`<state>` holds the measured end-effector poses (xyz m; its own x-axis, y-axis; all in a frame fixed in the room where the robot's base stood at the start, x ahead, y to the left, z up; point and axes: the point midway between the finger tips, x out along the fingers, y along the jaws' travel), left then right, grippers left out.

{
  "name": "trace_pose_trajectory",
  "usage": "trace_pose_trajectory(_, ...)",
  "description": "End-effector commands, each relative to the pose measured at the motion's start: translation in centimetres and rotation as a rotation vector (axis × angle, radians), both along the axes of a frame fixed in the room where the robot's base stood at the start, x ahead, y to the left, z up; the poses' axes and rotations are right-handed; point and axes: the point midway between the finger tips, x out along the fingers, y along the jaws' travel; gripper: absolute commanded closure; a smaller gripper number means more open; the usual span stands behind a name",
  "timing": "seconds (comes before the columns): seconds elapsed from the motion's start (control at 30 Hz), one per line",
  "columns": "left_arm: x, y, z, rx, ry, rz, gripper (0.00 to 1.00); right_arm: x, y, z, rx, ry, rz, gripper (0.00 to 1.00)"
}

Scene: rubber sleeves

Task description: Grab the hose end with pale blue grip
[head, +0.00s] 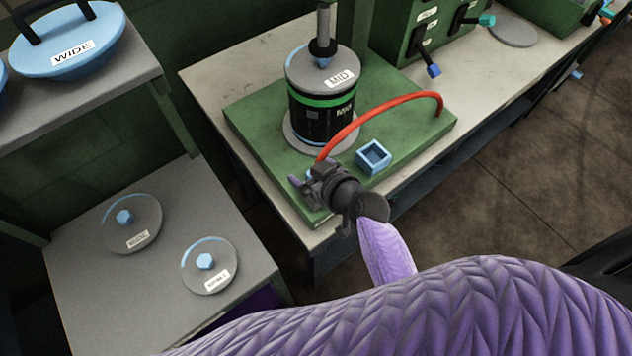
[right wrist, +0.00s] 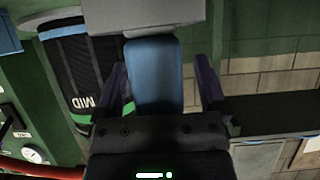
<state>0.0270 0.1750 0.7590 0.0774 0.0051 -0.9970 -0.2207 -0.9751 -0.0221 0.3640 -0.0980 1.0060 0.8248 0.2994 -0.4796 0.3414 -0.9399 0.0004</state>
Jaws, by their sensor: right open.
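The red hose (head: 385,105) arches over the green base plate (head: 250,108), and its near end comes down at my right gripper (head: 306,181). A small bit of the pale blue grip (head: 311,173) shows there, mostly hidden by the gripper. In the right wrist view the blue grip (right wrist: 153,75) stands between the two fingers of my right gripper (right wrist: 163,85), nearer the left finger, with a gap on the right. The fingers are open and not closed on it. My left gripper is not in view.
A black cylinder with a grey MID lid (head: 322,70) stands on the base plate, close to the hose. An open blue square socket (head: 373,157) sits right of my gripper. Grey discs (head: 132,223) lie on the lower left shelf. Green lever boxes (head: 430,30) stand behind.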

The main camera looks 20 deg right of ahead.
Motion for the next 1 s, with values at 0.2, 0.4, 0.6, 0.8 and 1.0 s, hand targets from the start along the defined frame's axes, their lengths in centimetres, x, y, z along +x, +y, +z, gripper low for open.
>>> trace_pose_trajectory(0.2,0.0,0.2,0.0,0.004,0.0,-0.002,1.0,0.1,0.0,0.0,0.0,0.001,0.0,0.11)
trace_pose_trajectory(0.4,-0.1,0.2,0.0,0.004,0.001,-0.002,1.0,0.1,0.0,0.0,0.0,0.001,0.0,0.53)
trace_pose_trajectory(0.6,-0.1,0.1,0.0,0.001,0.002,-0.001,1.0,0.1,0.0,0.0,0.0,0.001,0.0,0.96)
trace_pose_trajectory(0.8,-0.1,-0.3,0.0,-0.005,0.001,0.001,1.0,0.1,0.0,0.0,-0.001,0.001,-0.001,1.0)
trace_pose_trajectory(1.0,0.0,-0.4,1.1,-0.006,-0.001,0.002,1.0,0.1,0.0,1.8,0.0,-0.002,0.0,1.0)
